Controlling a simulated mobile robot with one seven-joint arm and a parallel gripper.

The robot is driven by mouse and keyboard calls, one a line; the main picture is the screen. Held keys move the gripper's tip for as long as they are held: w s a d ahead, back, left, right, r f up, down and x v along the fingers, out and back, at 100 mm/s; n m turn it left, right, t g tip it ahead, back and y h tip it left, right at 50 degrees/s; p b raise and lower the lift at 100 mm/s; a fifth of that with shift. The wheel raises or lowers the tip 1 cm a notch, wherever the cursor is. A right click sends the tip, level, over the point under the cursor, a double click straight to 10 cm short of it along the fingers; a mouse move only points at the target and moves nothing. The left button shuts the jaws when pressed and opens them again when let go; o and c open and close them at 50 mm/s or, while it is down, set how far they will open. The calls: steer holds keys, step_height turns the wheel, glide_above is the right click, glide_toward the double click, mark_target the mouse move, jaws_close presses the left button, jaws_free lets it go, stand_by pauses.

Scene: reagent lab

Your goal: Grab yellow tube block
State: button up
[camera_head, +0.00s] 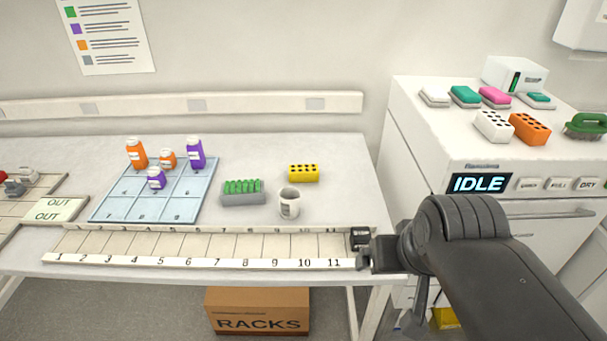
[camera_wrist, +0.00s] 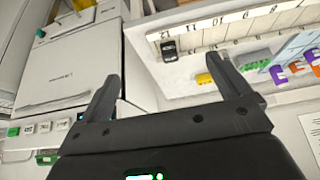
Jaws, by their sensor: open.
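The yellow tube block (camera_head: 303,173), with dark holes in its top, sits on the white bench behind a white cup (camera_head: 289,205). In the wrist view the yellow block (camera_wrist: 204,79) shows small and far off, just left of the right finger. My gripper (camera_wrist: 163,67) is open, with nothing between its fingers. In the head view my dark arm reaches in from the lower right to the bench's front right corner. My gripper is apart from the yellow block, to its right and nearer the camera; the arm partly hides the gripper there.
A grey rack (camera_head: 243,199) with green tubes stands left of the cup. A blue grid tray (camera_head: 118,208) holds orange and purple bottles. A numbered rail (camera_head: 200,263) with a black piece (camera_head: 359,239) runs along the front. A white machine (camera_head: 430,130) stands right, bearing orange (camera_head: 530,129) and white blocks.

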steer(key=shift+o, duration=0.4)
steer(key=w+a+r+g, duration=0.15)
steer(key=w+r, duration=0.35)
steer(key=w, duration=0.6)
steer(key=g, duration=0.2)
glide_above(304, 168)
steer(key=s, duration=0.1)
steer(key=shift+n, duration=0.3)
steer(key=f, duration=1.3)
steer(key=shift+s+a+f, duration=0.1)
steer(key=shift+s+f, duration=0.1)
steer(key=shift+f, duration=0.05)
steer(key=f, duration=0.3)
steer(key=w+f, duration=0.1)
steer(key=f, duration=0.6)
steer(key=shift+w, duration=0.15)
